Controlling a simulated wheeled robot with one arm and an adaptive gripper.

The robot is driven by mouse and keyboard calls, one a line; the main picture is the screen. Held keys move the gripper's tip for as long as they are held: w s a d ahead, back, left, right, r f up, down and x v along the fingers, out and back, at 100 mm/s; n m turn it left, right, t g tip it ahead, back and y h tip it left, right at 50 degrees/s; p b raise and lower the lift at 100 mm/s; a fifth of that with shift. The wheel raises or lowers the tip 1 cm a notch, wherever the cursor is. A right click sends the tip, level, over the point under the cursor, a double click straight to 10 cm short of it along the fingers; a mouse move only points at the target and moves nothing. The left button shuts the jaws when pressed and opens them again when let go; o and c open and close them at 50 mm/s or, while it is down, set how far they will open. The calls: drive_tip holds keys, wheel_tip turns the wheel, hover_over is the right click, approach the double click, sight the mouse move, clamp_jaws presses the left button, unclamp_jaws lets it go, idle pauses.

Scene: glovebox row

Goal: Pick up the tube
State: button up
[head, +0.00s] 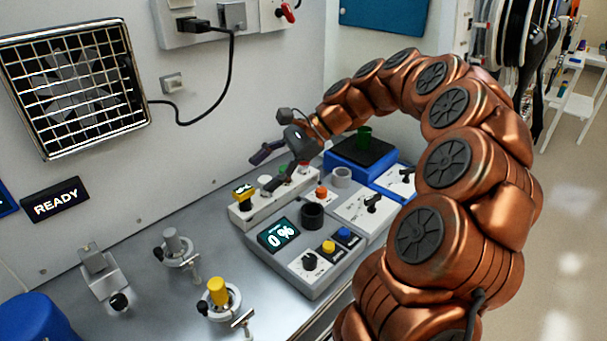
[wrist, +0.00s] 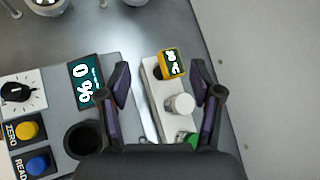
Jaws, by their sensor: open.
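A narrow white rack (head: 262,207) stands on the bench and holds several small capped items. One is yellow with a dark marked top (head: 243,191); others are white-capped (head: 265,180), green-capped and red-capped (head: 304,166). Which one is the tube I cannot tell. The rack (wrist: 153,101) also shows in the wrist view with the yellow piece (wrist: 173,63), the white cap (wrist: 180,105) and a green cap (wrist: 188,138). My gripper (wrist: 160,78) is open and empty above the rack, its fingers on either side of it. In the head view my gripper (head: 266,168) hangs over the rack's row.
A grey console (head: 318,285) with a 0 % display (head: 278,236), knob and buttons stands close in front of the rack. Clamped fittings (head: 217,293) stand at front left. The wall is close behind the rack.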

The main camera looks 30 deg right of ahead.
drive_tip(key=w+d+f+m+t, duration=0.2)
drive_tip(key=w+d+m+t, duration=0.15)
drive_tip(key=d, duration=0.65)
drive_tip(key=m+t+b, duration=0.2)
drive_tip(key=m, duration=0.4)
approach(304, 170)
drive_tip(key=shift+w+a+f+p, duration=0.2)
drive_tip(key=shift+w+a, duration=0.6)
drive_tip(key=shift+w, duration=0.2)
drive_tip(key=shift+w+a+f+p, duration=0.15)
drive_tip(key=shift+w+a, duration=0.65)
drive_tip(key=shift+w, duration=0.15)
drive_tip(key=shift+w+a+f+p, duration=0.2)
drive_tip(key=shift+w+a, duration=0.65)
drive_tip(key=shift+w, duration=0.15)
drive_tip(key=c, duration=1.1)
drive_tip(key=shift+r, duration=0.1)
